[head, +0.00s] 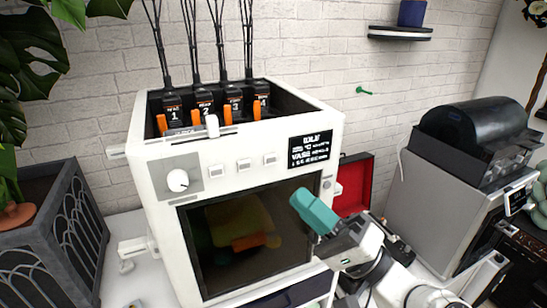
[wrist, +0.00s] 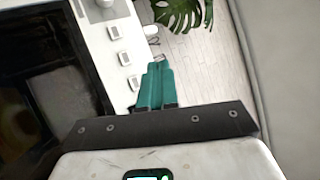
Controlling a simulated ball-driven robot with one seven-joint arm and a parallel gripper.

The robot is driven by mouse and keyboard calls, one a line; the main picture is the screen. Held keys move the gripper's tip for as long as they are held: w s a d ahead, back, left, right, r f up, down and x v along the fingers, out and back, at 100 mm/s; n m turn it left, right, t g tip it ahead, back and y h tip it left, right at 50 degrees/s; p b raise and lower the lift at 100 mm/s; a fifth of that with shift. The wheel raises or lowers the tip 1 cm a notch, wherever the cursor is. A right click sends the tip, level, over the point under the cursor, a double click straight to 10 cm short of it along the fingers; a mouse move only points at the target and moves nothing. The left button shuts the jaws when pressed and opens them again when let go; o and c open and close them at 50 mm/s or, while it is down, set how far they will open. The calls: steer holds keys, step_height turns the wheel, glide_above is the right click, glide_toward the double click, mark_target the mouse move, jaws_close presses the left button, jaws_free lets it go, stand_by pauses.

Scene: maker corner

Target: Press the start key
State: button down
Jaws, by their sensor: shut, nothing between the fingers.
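The white printer (head: 165,215) stands on the table with its front towards me. Three small square keys sit in a row on its panel: left (head: 217,170), middle (head: 243,165) and right (head: 270,159). Their labels are too small to read, so I cannot tell which is the start key. A dark display (head: 310,149) beside them shows "IDLE" at the top. My gripper (head: 300,198) has teal fingers, shut and empty, in front of the window's upper right. In the wrist view the fingertips (wrist: 158,62) appear beside the nearest key (wrist: 135,83), apart from it.
A round knob (head: 178,180) is left of the keys. The dark window (head: 235,240) lies below them. Several numbered black units with orange tabs (head: 229,116) stand on top. A red open case (head: 352,185) and a grey machine (head: 440,200) are to the right.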

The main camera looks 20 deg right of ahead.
mark_target(271, 160)
steer(key=shift+w, duration=0.1)
stand_by(0.3)
steer(key=shift+w, duration=4.3)
steer(key=shift+w, duration=0.15)
steer(key=shift+w+b, duration=0.3)
steer(key=shift+b, duration=0.1)
steer(key=shift+w, duration=0.35)
steer(key=shift+s, duration=0.8)
